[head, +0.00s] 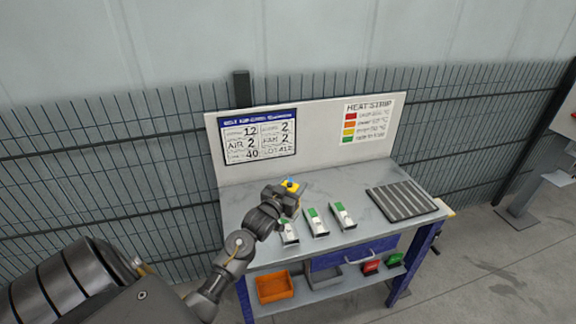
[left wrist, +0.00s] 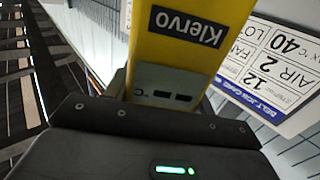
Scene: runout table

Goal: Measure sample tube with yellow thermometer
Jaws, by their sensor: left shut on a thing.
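The yellow thermometer (head: 291,185) is in my left gripper (head: 290,194), above the back left part of the table. In the left wrist view the yellow thermometer (left wrist: 160,50) fills the upper middle, with a "Klervo" label and a grey panel with dark marks. The jaws of my left gripper are shut on it. Three short white-and-green pieces, which look like sample tubes, lie in a row on the tabletop: a left one (head: 290,235) partly beside my gripper, a middle one (head: 317,224) and a right one (head: 343,217). My right gripper is not in view.
The grey table (head: 375,182) has a dark ribbed rack (head: 402,200) at its right and a backboard (head: 320,128) with charts behind. On the lower shelf are an orange bin (head: 273,288), a grey bin (head: 325,276) and red and green boxes. The tabletop behind the tubes is clear.

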